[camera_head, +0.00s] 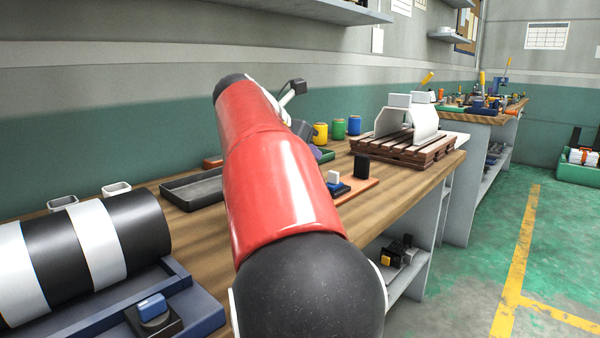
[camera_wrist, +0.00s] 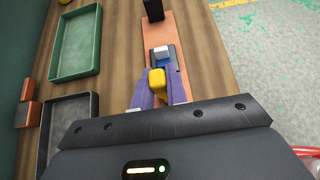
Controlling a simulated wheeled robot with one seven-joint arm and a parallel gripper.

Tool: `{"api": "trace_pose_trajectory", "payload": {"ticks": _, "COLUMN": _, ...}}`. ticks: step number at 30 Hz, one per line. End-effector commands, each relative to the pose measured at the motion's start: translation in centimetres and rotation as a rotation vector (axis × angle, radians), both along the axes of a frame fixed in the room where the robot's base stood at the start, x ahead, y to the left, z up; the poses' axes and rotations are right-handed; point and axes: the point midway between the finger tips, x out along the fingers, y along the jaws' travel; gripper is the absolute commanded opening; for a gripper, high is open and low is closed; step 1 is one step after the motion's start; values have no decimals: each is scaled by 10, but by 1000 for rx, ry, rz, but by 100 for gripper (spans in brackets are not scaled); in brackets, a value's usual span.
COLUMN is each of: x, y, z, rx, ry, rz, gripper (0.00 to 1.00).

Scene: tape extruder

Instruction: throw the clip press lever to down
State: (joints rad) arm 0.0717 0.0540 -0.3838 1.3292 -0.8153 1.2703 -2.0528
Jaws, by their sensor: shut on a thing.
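In the wrist view, the clip press has a long orange-brown base (camera_wrist: 156,30) with a blue block (camera_wrist: 170,66) and a pale top piece (camera_wrist: 161,52) on it. A yellow knob (camera_wrist: 157,82), which looks like the lever's end, sits between the two purple fingers of my gripper (camera_wrist: 158,88). My gripper is shut on this knob. The lever's shaft and its angle are hidden. In the head view, the press base (camera_head: 357,189) shows just right of my red arm, with the pale piece (camera_head: 333,176) on it.
A black block (camera_head: 361,166) stands at the far end of the base. A grey tray (camera_wrist: 68,122) and a green tray (camera_wrist: 76,45) lie to the left. A striped roll (camera_head: 85,250) and a wooden pallet (camera_head: 405,145) are also on the bench.

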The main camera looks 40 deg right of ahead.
Motion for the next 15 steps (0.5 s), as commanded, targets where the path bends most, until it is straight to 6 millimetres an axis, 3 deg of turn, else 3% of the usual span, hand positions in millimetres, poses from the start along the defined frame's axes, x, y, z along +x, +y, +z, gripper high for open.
{"api": "trace_pose_trajectory", "payload": {"ticks": 15, "x": -4, "y": 0, "z": -1, "rx": 5, "ry": -42, "rz": 0, "gripper": 0}}
